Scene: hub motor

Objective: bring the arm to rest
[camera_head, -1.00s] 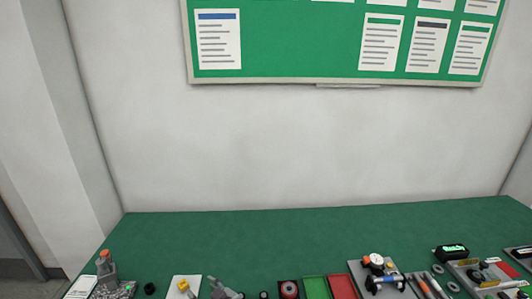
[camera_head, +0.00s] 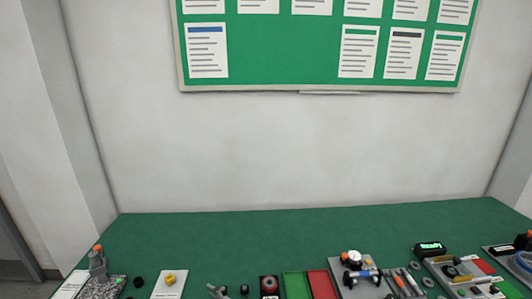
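A grey shape (camera_head: 218,291) is cut off by the bottom edge of the head view, left of centre. It looks like the tip of my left gripper, but too little shows to tell whether it is open or holds anything. It stands apart in the picture from the yellow part on a white card to its left. My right gripper is not in view. No arm links can be made out.
A green-topped table (camera_head: 320,225) spans the bottom, its back half clear. Along the front stand a grey orange-topped device (camera_head: 98,264), a yellow part (camera_head: 170,278), green (camera_head: 296,286) and red (camera_head: 322,284) trays, and a gauge fixture (camera_head: 350,262). A noticeboard (camera_head: 270,60) hangs behind.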

